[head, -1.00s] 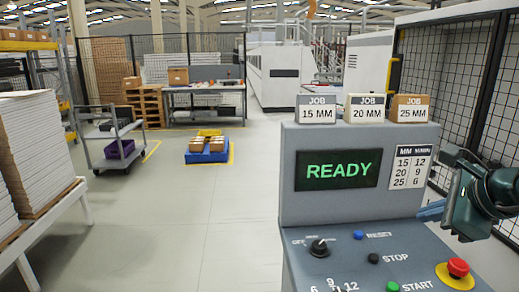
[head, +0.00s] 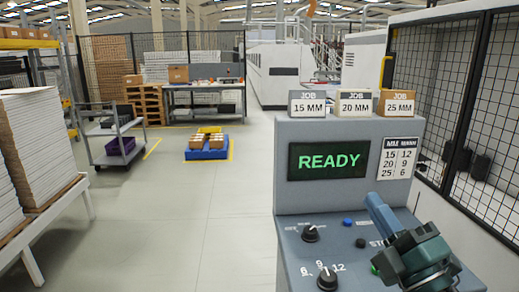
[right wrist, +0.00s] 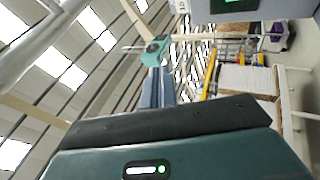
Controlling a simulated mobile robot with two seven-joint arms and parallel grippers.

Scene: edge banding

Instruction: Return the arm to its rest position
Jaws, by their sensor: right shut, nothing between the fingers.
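My right gripper (head: 376,208) is in the lower right of the head view, in front of the control console (head: 290,200). Its blue-grey fingers are shut, empty and point up and to the left. I cannot tell the gap between the fingers and the panel. My left gripper is in neither view.
The console carries a READY screen (head: 329,161), two black knobs (head: 310,233) and a blue button (head: 347,222). Three job boxes (head: 354,103) stand on its top. A mesh fence (head: 470,110) is at right.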

